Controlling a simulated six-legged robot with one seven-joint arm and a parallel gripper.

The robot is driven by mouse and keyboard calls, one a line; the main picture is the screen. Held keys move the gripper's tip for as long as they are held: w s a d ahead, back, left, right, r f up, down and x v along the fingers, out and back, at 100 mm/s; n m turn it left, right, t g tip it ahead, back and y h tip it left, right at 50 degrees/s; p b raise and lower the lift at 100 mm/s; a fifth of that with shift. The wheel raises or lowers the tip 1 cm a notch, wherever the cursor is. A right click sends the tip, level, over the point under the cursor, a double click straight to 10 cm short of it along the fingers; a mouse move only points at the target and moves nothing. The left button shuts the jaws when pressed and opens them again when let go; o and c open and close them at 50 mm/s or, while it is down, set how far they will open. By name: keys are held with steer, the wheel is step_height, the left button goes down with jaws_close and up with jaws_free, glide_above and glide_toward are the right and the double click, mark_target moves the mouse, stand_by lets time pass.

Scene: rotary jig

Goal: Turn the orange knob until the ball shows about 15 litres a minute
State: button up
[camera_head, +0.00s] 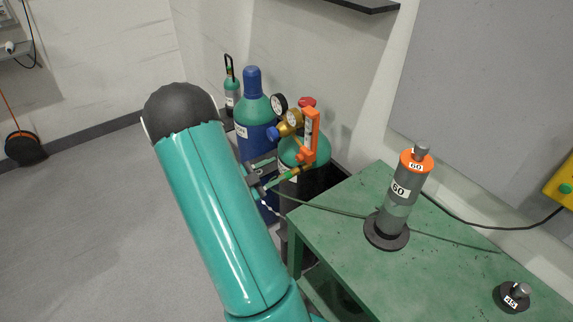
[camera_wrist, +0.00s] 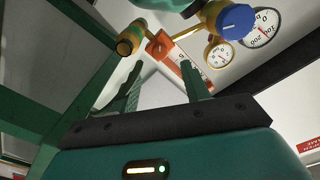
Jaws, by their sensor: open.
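The orange flowmeter (camera_head: 311,130) stands upright on the brass regulator of the green-topped cylinder (camera_head: 318,146) in the head view. Its orange knob (camera_head: 306,155) appears at its lower end, small and close to my gripper. In the wrist view the orange flowmeter (camera_wrist: 182,58) lies slanted beyond the fingers, with an orange knob-like part (camera_wrist: 156,46) at its near end. The ball and the scale reading are too small to make out. My gripper (camera_head: 279,167) is open and empty, just left of the knob. In the wrist view its two fingers (camera_wrist: 162,84) stand apart with nothing between them.
Two round gauges (camera_head: 279,103) and a blue knob (camera_head: 273,134) sit beside the flowmeter. A blue cylinder (camera_head: 253,115) stands behind my arm. The green table (camera_head: 345,215) at right bears a grey weighted post (camera_head: 397,195) and a small weight (camera_head: 514,297). A hose crosses the table.

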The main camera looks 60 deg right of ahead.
steer(key=v, duration=0.6)
stand_by(0.4)
